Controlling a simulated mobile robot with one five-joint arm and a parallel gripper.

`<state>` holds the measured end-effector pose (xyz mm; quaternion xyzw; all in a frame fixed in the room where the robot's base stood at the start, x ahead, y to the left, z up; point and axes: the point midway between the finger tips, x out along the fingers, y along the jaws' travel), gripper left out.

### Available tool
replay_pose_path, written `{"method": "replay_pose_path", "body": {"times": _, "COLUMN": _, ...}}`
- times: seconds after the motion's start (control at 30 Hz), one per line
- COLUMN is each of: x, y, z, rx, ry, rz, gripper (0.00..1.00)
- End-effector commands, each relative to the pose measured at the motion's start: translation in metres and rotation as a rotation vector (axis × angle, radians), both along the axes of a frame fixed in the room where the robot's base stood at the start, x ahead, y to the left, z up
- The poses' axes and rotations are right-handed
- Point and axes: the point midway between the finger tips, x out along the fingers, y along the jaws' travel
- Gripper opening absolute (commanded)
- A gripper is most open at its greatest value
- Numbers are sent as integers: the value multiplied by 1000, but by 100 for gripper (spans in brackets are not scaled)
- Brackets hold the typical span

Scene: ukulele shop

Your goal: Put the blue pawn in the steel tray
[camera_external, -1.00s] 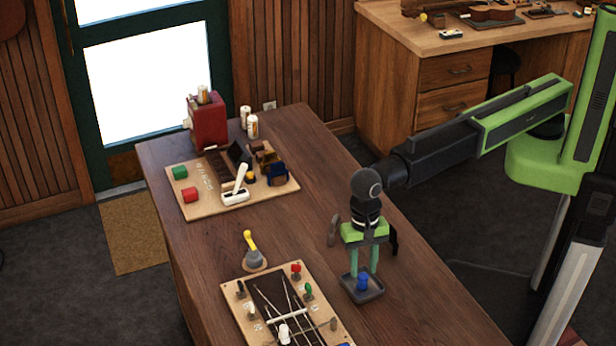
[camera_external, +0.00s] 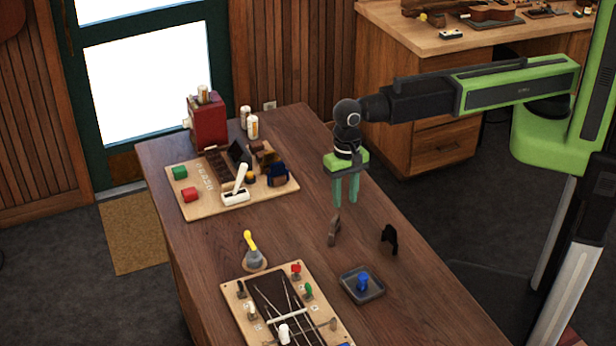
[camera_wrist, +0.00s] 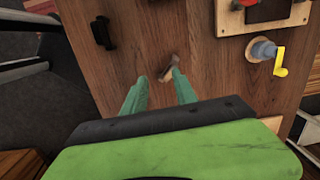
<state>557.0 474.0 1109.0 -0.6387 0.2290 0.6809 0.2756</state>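The blue pawn (camera_external: 363,281) stands in the small dark grey steel tray (camera_external: 350,293) on the wooden table, right of the board with strings. My gripper (camera_external: 345,203) is raised above the table, behind and apart from the tray. Its two green fingers are spread with nothing between them. In the wrist view my gripper (camera_wrist: 160,82) also shows its fingers apart and empty. The tray and pawn are not visible in the wrist view.
A brown object (camera_external: 334,231) and a black object (camera_external: 389,239) stand on the table below my gripper. A yellow-handled crank (camera_external: 251,247) and the stringed board (camera_external: 240,303) lie to the left. Bare tabletop (camera_external: 300,220) surrounds them.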

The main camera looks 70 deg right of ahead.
Motion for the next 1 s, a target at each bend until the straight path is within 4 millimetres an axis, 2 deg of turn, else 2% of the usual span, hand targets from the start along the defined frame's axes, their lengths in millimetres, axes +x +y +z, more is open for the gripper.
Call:
{"method": "replay_pose_path", "body": {"times": 0.03, "x": 18, "y": -65, "z": 0, "rx": -5, "ry": -13, "rz": 50, "gripper": 34}}
{"method": "replay_pose_path", "body": {"times": 0.07, "x": 28, "y": -99, "z": 0, "rx": -9, "ry": -22, "rz": 99, "gripper": 34}}
{"method": "replay_pose_path", "body": {"times": 0.1, "x": 39, "y": -145, "z": 0, "rx": -16, "ry": -33, "rz": 164, "gripper": 34}}
{"method": "replay_pose_path", "body": {"times": 0.17, "x": 48, "y": -214, "z": 0, "rx": -25, "ry": -47, "rz": 267, "gripper": 34}}
{"method": "replay_pose_path", "body": {"times": 0.2, "x": 50, "y": -259, "z": 0, "rx": -32, "ry": -54, "rz": 335, "gripper": 34}}
{"method": "replay_pose_path", "body": {"times": 0.3, "x": 42, "y": -357, "z": 0, "rx": -51, "ry": -63, "rz": 496, "gripper": 34}}
{"method": "replay_pose_path", "body": {"times": 0.4, "x": 28, "y": -424, "z": 0, "rx": -62, "ry": -63, "rz": 619, "gripper": 34}}
{"method": "replay_pose_path", "body": {"times": 0.5, "x": 18, "y": -460, "z": 0, "rx": -68, "ry": -61, "rz": 696, "gripper": 34}}
{"method": "replay_pose_path", "body": {"times": 0.6, "x": 15, "y": -472, "z": 0, "rx": -70, "ry": -60, "rz": 729, "gripper": 34}}
{"method": "replay_pose_path", "body": {"times": 0.87, "x": 16, "y": -472, "z": -1, "rx": -70, "ry": -60, "rz": 734, "gripper": 34}}
{"method": "replay_pose_path", "body": {"times": 0.97, "x": 16, "y": -471, "z": -17, "rx": -70, "ry": -60, "rz": 734, "gripper": 34}}
{"method": "replay_pose_path", "body": {"times": 1.0, "x": 16, "y": -471, "z": -28, "rx": -70, "ry": -60, "rz": 733, "gripper": 34}}
